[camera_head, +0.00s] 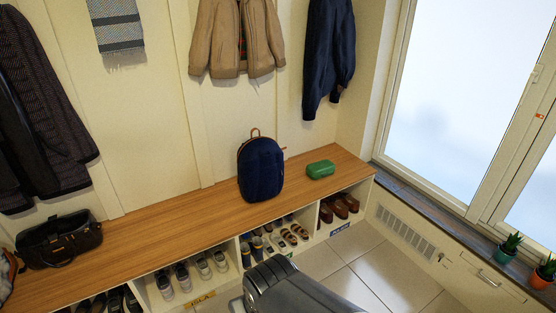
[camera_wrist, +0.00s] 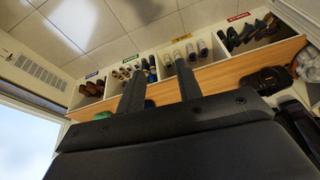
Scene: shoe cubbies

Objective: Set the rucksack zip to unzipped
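The rucksack (camera_head: 261,170) is dark blue with a tan top handle. It stands upright on the wooden bench top in the head view. Its zip is too small to make out, so I cannot tell whether it is open or closed. My gripper (camera_wrist: 159,66) shows in the wrist view with its two dark fingers apart and nothing visibly held between them. In the head view a dark grey part of my arm is at the bottom middle, in front of the bench and apart from the rucksack.
The wooden bench (camera_head: 165,221) has shoe cubbies below. A green case (camera_head: 320,169) lies right of the rucksack, and a black bag (camera_head: 60,240) sits far left. Coats hang above, including a tan jacket (camera_head: 237,40). Potted plants (camera_head: 507,250) stand by the window. Tiled floor (camera_head: 385,270) is clear.

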